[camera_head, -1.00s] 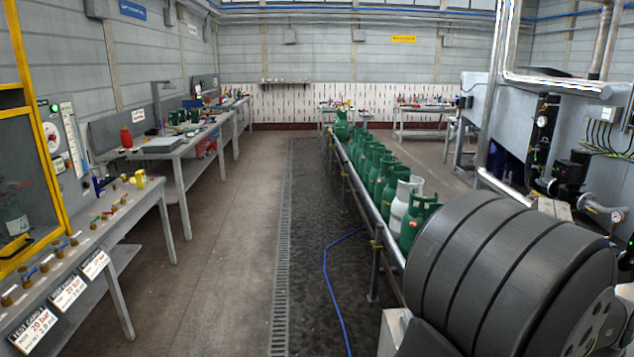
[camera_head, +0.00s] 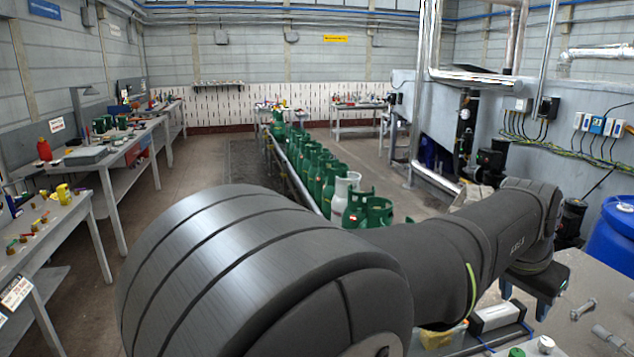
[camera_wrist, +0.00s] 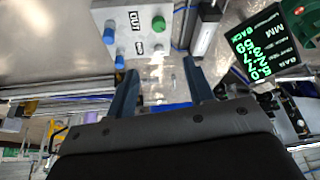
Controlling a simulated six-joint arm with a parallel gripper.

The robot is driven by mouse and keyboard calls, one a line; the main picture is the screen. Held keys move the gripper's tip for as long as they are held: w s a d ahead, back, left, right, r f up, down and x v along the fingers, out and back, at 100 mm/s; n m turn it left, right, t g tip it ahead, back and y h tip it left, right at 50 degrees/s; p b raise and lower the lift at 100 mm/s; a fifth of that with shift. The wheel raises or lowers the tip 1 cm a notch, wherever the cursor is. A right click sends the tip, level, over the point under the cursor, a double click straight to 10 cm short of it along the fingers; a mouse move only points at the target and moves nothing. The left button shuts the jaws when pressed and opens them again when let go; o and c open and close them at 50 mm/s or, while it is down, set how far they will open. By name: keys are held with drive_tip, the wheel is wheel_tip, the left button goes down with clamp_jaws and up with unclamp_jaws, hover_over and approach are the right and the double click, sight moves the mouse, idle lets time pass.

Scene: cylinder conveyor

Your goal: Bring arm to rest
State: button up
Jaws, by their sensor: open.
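My gripper (camera_wrist: 160,78) shows in the wrist view with its two blue-grey fingers spread apart. Nothing is held between them. Beyond the fingers, the wrist view shows a grey panel (camera_wrist: 132,30) with blue and green knobs and an upside-down "OUT" label. A black display (camera_wrist: 268,43) with green digits is to its right.
Green cylinders (camera_head: 313,170) and a white one (camera_head: 342,187) stand in a row on the conveyor behind my arm. A grey bench (camera_head: 590,300) with bolts lies at the lower right, beside a blue drum (camera_head: 612,232). Workbenches (camera_head: 88,158) line the left wall; the floor between is clear.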

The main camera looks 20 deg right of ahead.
sight(518, 352)
drive_tip(key=x, duration=1.7)
drive_tip(key=shift+s+f, duration=0.1)
drive_tip(key=shift+f, duration=0.3)
drive_tip(key=shift+r+n, duration=0.1)
drive_tip(key=shift+n, duration=0.3)
drive_tip(key=shift+s+n+t+y, duration=0.1)
drive_tip(key=shift+n+t+y, duration=0.25)
drive_tip(key=shift+n, duration=0.8)
drive_tip(key=shift+n+t+y, duration=0.15)
drive_tip(key=shift+n+t, duration=0.3)
drive_tip(key=shift+n, duration=0.7)
drive_tip(key=v, duration=1.7)
drive_tip(key=shift+s+r, duration=0.15)
drive_tip(key=shift+s, duration=0.1)
drive_tip(key=shift+d, duration=0.1)
clamp_jaws()
